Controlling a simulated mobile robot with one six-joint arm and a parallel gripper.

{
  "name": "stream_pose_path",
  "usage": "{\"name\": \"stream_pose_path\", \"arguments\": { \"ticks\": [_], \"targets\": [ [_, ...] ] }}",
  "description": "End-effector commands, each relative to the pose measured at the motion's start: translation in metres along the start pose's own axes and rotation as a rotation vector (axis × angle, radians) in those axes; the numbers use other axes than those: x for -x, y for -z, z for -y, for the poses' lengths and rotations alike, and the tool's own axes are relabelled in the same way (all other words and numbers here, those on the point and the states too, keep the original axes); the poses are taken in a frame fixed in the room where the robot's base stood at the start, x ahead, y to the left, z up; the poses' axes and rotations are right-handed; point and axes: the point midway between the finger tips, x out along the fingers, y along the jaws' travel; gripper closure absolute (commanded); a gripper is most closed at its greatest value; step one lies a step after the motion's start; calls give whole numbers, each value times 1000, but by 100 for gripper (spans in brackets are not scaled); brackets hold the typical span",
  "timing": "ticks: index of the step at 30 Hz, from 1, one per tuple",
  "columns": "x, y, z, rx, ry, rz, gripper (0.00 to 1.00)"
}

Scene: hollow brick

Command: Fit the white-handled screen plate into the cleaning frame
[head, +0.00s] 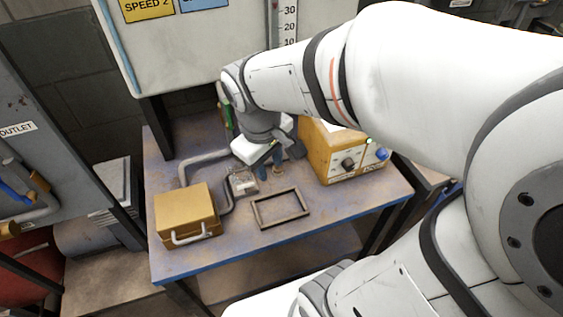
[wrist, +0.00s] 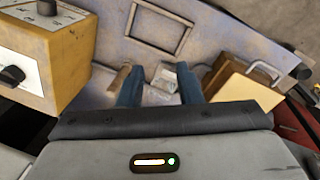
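The cleaning frame appears to be the dark, empty rectangular frame (head: 281,208) lying flat near the table's front edge; it also shows at the top of the wrist view (wrist: 187,45). I cannot clearly identify the screen plate. A tan, box-like thing with a pale handle (head: 184,208) sits at the table's left, and at right in the wrist view (wrist: 245,98). A small grey-white patterned piece (head: 241,182) lies between it and the frame. My gripper (head: 269,173) is behind the frame, pointing down. Its blue fingers (wrist: 158,85) are apart with nothing visibly held.
A yellow control box (head: 340,155) with knobs stands right of my gripper, close to it. A grey pipe or cable (head: 200,160) runs behind the tan thing. A small brown piece (wrist: 118,78) is beside one finger. The front strip of table (head: 215,256) is clear.

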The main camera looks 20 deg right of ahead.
Motion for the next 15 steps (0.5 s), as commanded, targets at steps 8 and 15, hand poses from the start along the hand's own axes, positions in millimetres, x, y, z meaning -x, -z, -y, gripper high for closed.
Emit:
{"name": "stream_pose_path", "arguments": {
  "ticks": [8, 15],
  "targets": [
    [10, -43, -3, -430, 70, -156, 68],
    [11, -47, -2, -479, 80, -171, 68]
  ]
}}
